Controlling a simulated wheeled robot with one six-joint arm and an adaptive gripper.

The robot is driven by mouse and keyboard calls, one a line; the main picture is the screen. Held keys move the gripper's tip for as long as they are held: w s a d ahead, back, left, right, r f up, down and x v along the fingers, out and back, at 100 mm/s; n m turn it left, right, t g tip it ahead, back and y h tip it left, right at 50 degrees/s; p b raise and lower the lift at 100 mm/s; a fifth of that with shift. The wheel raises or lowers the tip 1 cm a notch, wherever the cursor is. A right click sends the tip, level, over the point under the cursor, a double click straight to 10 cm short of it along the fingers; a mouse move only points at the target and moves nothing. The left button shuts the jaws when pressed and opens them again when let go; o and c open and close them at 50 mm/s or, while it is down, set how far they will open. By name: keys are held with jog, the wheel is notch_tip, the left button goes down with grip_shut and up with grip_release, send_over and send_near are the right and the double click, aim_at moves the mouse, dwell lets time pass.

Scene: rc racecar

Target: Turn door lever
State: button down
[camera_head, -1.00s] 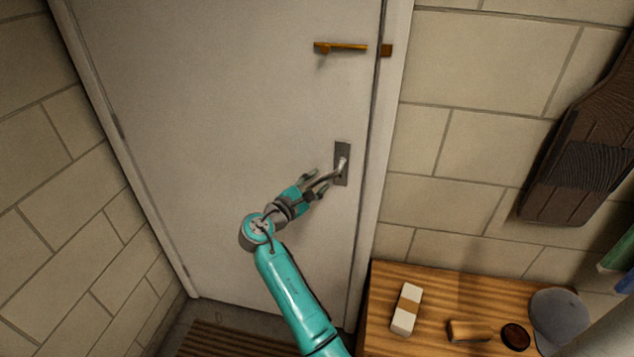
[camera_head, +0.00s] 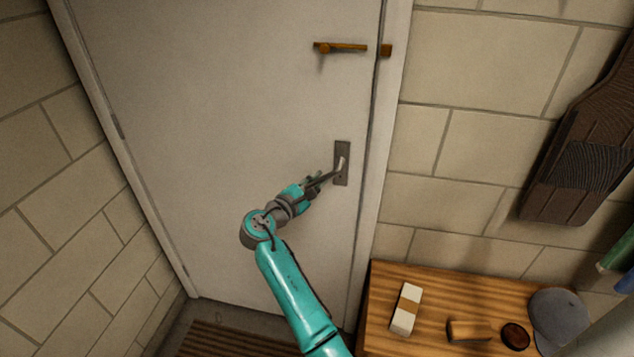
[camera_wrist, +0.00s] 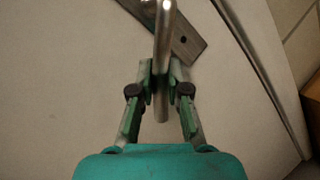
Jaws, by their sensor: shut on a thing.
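The door lever (camera_wrist: 163,50) is a bright metal bar on a dark plate (camera_head: 342,150) near the right edge of the white door (camera_head: 230,130). The lever (camera_head: 341,166) also shows in the head view, partly hidden by my gripper. My gripper (camera_head: 322,180) reaches it from the lower left. In the wrist view, the fingers of my gripper (camera_wrist: 161,75) are shut on the lever, one on each side. The end of the lever lies between the fingers. The door is closed in its frame.
An orange-brown latch (camera_head: 342,46) sits higher on the door. A wooden bench (camera_head: 440,290) at the lower right holds a white and tan block (camera_head: 406,309), a brush-like block (camera_head: 468,331), a dark round tin (camera_head: 515,336) and a grey cap (camera_head: 558,316). A slatted mat (camera_head: 225,338) lies below.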

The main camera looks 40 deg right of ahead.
jog(key=m, duration=0.1)
jog(key=r+m+y, duration=0.1)
jog(key=w+r+m, duration=0.1)
jog(key=shift+a+r+y, duration=0.15)
jog(key=shift+a+y, duration=0.2)
jog(key=shift+y, duration=0.05)
jog(key=shift+a+r+m+t+y, duration=0.1)
jog(key=shift+r+m+t+y, duration=0.2)
jog(key=shift+r+m+y, duration=0.95)
jog(key=shift+f+m+h, duration=0.15)
jog(key=shift+m+h, duration=0.2)
jog(key=shift+h, duration=0.1)
jog(key=c, duration=1.1)
grip_release()
jog(key=shift+c, duration=0.2)
jog(key=v, duration=1.2)
jog(key=shift+f, duration=0.1)
jog(key=shift+f, duration=0.1)
